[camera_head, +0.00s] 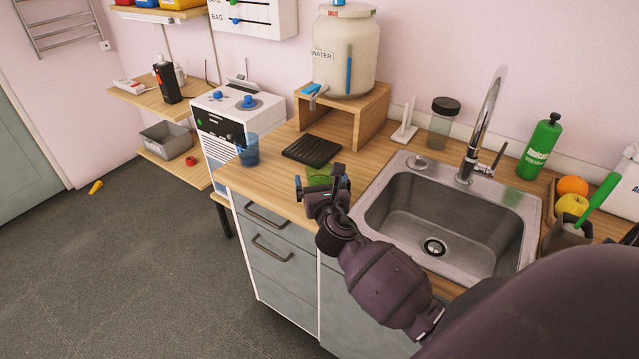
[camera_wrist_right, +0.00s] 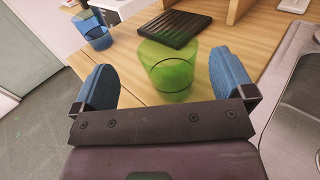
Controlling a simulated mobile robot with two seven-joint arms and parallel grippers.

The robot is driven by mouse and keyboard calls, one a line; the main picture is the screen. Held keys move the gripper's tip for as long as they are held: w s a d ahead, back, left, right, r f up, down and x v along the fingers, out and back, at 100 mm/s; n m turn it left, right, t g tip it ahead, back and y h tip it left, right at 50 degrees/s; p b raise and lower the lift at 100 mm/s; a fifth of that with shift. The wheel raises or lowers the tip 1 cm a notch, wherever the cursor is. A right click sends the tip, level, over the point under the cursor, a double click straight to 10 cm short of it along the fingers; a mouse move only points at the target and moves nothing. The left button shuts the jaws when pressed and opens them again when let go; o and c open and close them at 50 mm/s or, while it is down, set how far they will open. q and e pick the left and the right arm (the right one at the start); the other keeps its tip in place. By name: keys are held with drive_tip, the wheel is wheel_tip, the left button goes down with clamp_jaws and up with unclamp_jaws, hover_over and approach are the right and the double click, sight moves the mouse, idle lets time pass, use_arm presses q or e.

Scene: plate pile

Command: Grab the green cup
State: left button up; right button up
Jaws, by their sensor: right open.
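The green cup (camera_wrist_right: 166,72) is see-through and stands on the wooden counter, just ahead of my right gripper in the right wrist view. In the head view the green cup (camera_head: 318,174) is partly hidden behind the gripper. My right gripper (camera_head: 319,180) is open, with its two blue fingers apart on either side of the near side of the cup. In the right wrist view the gripper (camera_wrist_right: 164,88) appears empty, and I cannot tell whether a finger touches the cup. My left gripper is not in view.
A blue cup (camera_head: 248,150) stands at the counter's left end. A black ridged rack (camera_head: 312,150) lies just behind the green cup. A wooden stand (camera_head: 371,115) bears a water jar (camera_head: 345,55). The sink (camera_head: 450,205) is to the right.

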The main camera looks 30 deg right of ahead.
sight(317, 162)
drive_tip(key=shift+d+f+x, duration=0.1)
drive_tip(key=shift+d+x, duration=0.05)
drive_tip(key=shift+x, duration=1.15)
drive_tip(key=shift+d+f+x, duration=0.1)
drive_tip(key=shift+d+x, duration=0.05)
drive_tip(key=shift+x, duration=1.2)
drive_tip(key=shift+s, duration=0.15)
drive_tip(key=c, duration=0.9)
